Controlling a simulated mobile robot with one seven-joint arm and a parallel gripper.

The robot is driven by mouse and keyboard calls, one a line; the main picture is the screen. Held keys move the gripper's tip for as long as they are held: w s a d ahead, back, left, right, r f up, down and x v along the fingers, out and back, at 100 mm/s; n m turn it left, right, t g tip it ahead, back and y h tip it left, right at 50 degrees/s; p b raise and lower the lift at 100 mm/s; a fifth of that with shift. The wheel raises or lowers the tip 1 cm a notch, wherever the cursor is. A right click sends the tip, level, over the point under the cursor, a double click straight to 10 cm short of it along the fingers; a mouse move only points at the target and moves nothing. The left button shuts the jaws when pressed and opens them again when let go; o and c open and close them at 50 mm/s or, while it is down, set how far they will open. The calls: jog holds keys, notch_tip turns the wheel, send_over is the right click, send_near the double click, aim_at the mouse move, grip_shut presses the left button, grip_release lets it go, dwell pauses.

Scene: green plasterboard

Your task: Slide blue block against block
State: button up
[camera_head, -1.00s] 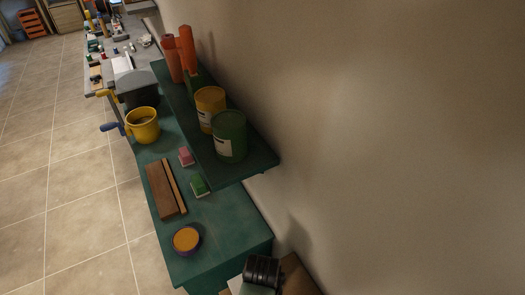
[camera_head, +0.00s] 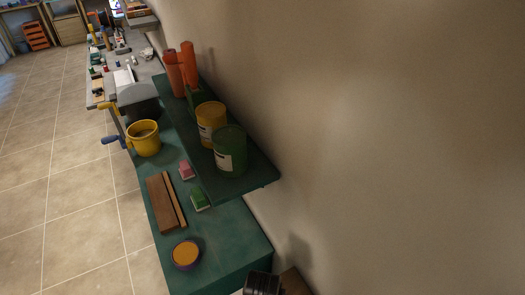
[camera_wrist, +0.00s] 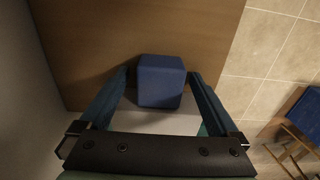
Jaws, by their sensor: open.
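In the wrist view, the blue block (camera_wrist: 161,80) is between the two fingers of my gripper (camera_wrist: 159,76). The fingers are open on either side of it, and a narrow gap shows at the right finger. A brown wooden board (camera_wrist: 130,25) lies beyond the block. No second block shows in the wrist view. In the head view the blue block is out of sight.
In the head view, a green bench (camera_head: 224,245) holds brown wood pieces (camera_head: 161,203), a round orange-topped tin (camera_head: 187,254) and a yellow pot (camera_head: 143,138). A green shelf (camera_head: 255,176) with cans overhangs it. The wall is on the right; tiled floor (camera_head: 75,215) is clear on the left.

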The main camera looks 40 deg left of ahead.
notch_tip(320, 180, up, 13)
jog(key=shift+b, duration=0.3)
dwell(0.6)
